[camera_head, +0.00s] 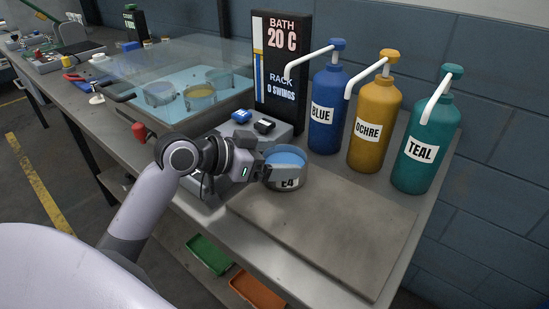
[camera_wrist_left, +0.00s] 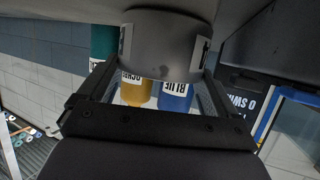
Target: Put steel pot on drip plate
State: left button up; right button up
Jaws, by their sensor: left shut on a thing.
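The steel pot (camera_head: 287,181) holds blue liquid and carries a label reading E4. My left gripper (camera_head: 273,172) is shut on it from the left, with the pot upright. In the left wrist view the pot (camera_wrist_left: 165,40) sits between the two fingers of my left gripper (camera_wrist_left: 163,62). The drip plate (camera_head: 335,235), a flat grey slab, lies on the bench. The pot appears at the plate's back left corner; I cannot tell whether it touches the plate. My right gripper is out of view.
Blue (camera_head: 326,118), ochre (camera_head: 372,135) and teal (camera_head: 421,150) pump bottles stand behind the plate. A bath display (camera_head: 280,75) stands behind the pot. A clear water bath (camera_head: 180,85) with pots in it is at left. The plate's visible surface is clear.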

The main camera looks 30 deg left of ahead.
pick_arm(q)
jog(key=shift+f, duration=0.1)
jog(key=o, duration=1.1)
jog(key=shift+s+a+r, duration=0.2)
jog(key=shift+s, duration=0.1)
jog(key=v, duration=1.1)
jog(key=shift+s+b, duration=0.2)
jog(key=shift+b, duration=0.2)
jog(key=shift+s, duration=0.1)
